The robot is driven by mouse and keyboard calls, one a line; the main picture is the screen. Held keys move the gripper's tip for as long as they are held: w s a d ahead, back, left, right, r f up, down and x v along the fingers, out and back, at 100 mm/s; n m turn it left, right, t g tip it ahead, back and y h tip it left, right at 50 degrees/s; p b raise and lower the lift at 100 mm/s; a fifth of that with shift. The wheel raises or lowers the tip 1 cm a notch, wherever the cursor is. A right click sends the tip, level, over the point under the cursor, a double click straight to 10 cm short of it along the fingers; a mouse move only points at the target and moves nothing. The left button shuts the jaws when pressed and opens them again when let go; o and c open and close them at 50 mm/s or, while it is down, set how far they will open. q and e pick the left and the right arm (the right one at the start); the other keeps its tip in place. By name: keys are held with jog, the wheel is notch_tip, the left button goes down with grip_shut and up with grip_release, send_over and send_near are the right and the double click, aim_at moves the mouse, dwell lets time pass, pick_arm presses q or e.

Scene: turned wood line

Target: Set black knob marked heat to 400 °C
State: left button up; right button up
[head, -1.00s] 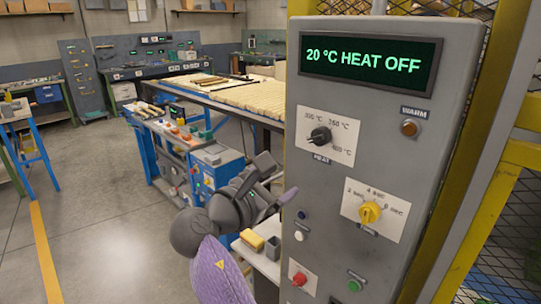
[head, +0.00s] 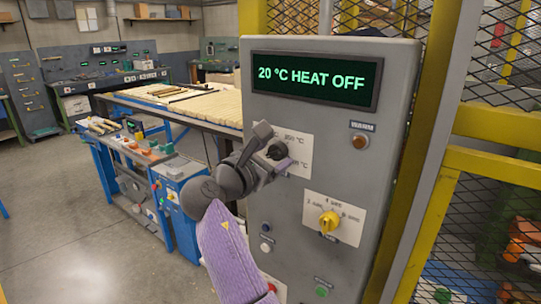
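The black knob marked HEAT (head: 277,150) sits on a white scale plate (head: 296,141) on the grey control panel. The gripper and fingers hide much of the plate, its name label and part of the knob. My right gripper (head: 272,149) is at the knob, one finger above it and one below. The fingers stand apart; I cannot tell whether they touch the knob. The green display (head: 315,79) reads "20 °C HEAT OFF". My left gripper is not in view.
Below right is a yellow knob (head: 328,222) on its own scale. A brown WARM lamp (head: 359,142), a white button (head: 266,247) and a green button (head: 321,291) are also on the panel. A yellow mesh guard (head: 500,165) stands right; a bench (head: 185,110) stands behind left.

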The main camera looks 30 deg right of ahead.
grip_shut()
